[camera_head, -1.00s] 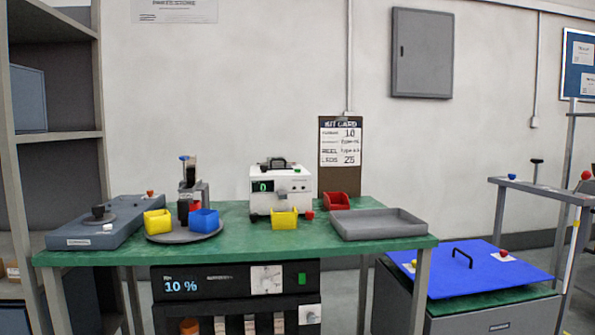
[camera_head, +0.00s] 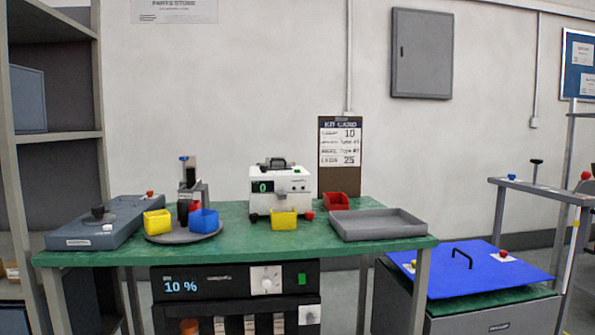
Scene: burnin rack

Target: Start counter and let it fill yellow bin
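The white counter machine (camera_head: 294,181) stands at the middle back of the green table. Its small dark display (camera_head: 263,187) reads 0. A green button (camera_head: 296,171) is on its top and a red knob (camera_head: 310,215) is at its lower right. A yellow bin (camera_head: 284,219) stands directly in front of the counter. Another yellow bin (camera_head: 157,223) sits on the round grey turntable (camera_head: 185,237) at left, beside a blue bin (camera_head: 204,220). The insides of the bins are too small to make out. Neither gripper is in view.
A red bin (camera_head: 336,201) and a grey tray (camera_head: 378,224) are right of the counter. A grey-blue device (camera_head: 95,228) fills the table's left end. A black unit reading 10 % (camera_head: 215,281) is below. A blue lid (camera_head: 470,268) covers the cabinet at right. The table's front middle is clear.

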